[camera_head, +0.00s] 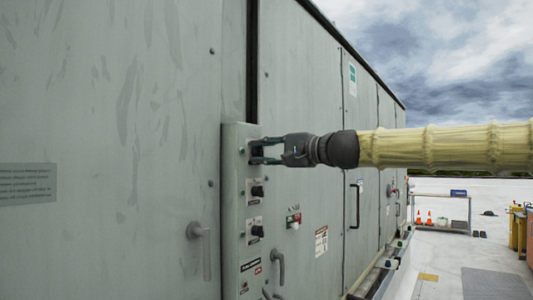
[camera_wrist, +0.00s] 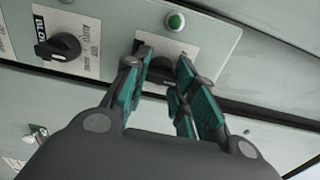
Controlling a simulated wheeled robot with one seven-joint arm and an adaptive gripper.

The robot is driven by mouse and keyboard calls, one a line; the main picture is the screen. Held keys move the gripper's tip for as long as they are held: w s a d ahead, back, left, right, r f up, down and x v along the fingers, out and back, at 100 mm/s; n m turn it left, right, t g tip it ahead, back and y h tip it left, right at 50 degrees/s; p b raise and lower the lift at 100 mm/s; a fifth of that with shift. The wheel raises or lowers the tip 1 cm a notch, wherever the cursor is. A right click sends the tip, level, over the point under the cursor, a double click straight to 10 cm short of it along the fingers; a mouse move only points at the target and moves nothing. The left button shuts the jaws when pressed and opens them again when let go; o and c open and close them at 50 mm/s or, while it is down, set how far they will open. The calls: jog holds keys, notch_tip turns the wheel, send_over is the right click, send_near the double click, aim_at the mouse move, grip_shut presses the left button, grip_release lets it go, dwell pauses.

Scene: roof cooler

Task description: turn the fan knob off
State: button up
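A grey control box (camera_head: 235,200) on the cabinet wall carries a column of dark knobs. My gripper (camera_head: 262,151) is at its upper part, with two teal-padded fingers pointing at the panel. In the wrist view my fingertips (camera_wrist: 164,58) stand apart on either side of a dark knob (camera_wrist: 158,64) on a white label plate. The fingers hide most of this knob, its pointer and its label, so its setting cannot be read. I cannot tell whether the fingers touch it. A neighbouring black knob (camera_wrist: 58,47) has a label starting "BLO" and an "AUTO" mark.
A green button (camera_wrist: 174,21) sits close to the fingertips. Below my gripper are another knob (camera_head: 257,231) and a door handle (camera_head: 201,250). A red-and-white switch (camera_head: 293,221) is to the right. Orange cones (camera_head: 429,217) and a low table stand far off on the open roof.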

jog(key=o, duration=0.4)
jog(key=shift+a, duration=0.15)
jog(key=v, duration=1.2)
